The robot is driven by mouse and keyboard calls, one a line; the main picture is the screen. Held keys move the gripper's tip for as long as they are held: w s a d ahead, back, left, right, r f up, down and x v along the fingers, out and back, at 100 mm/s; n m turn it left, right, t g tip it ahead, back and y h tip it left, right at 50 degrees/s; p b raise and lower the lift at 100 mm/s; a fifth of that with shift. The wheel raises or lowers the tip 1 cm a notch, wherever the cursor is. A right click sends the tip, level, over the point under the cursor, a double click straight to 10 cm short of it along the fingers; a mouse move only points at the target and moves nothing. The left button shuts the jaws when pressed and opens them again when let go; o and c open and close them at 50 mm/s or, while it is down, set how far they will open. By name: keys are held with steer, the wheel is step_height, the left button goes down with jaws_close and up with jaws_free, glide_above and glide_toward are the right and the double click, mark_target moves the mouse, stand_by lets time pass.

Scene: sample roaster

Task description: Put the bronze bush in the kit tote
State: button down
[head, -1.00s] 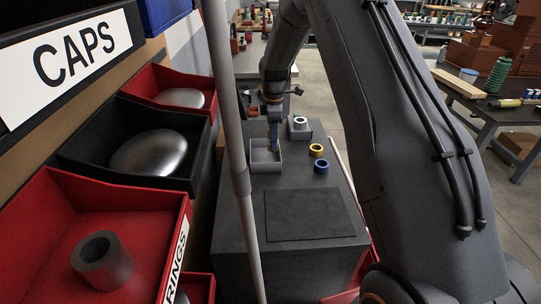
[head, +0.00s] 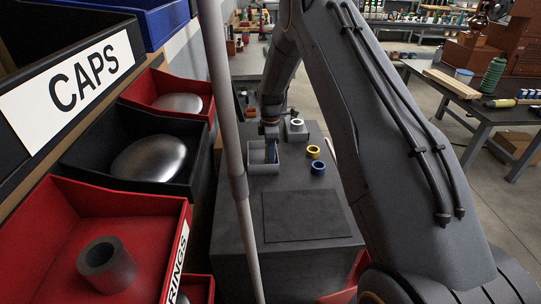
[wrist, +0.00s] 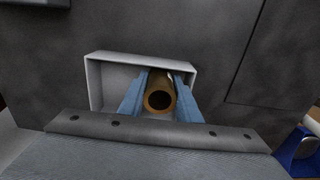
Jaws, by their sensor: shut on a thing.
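The bronze bush (wrist: 160,92) is a brown-gold hollow cylinder, its open end facing the wrist camera. My gripper (wrist: 158,85) has two blue fingers shut on it, one on each side. The kit tote (wrist: 103,83) is a light grey open box; in the wrist view the bush and fingertips lie over its inside. In the head view the tote (head: 254,160) stands on the dark cabinet top, and my gripper (head: 271,151) reaches down into it. The bush is hidden there, and whether it touches the tote floor cannot be told.
A yellow ring (head: 313,152) and a blue ring (head: 318,168) stand right of the tote. A grey block with a white ring (head: 297,122) is behind them. A dark mat (head: 303,216) lies in front. Red and black bins (head: 60,240) line the left.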

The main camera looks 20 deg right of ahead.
steer(key=c, duration=1.3)
jaws_free()
step_height(320, 180, up, 11)
steer(key=b, duration=0.2)
steer(key=shift+r+b, duration=0.2)
steer(key=shift+b, duration=0.1)
steer(key=shift+r, duration=0.3)
steer(key=shift+s+r, duration=0.25)
steer(key=s+a+r+m, duration=0.1)
steer(key=s+m, duration=0.7)
steer(key=s, duration=0.9)
steer(key=s+a+m, duration=0.1)
steer(key=s+m, duration=0.6)
steer(key=s, duration=1.1)
steer(key=shift+s+a+r+m, duration=0.25)
steer(key=shift+s+r+m, duration=0.05)
steer(key=shift+r+m, duration=0.1)
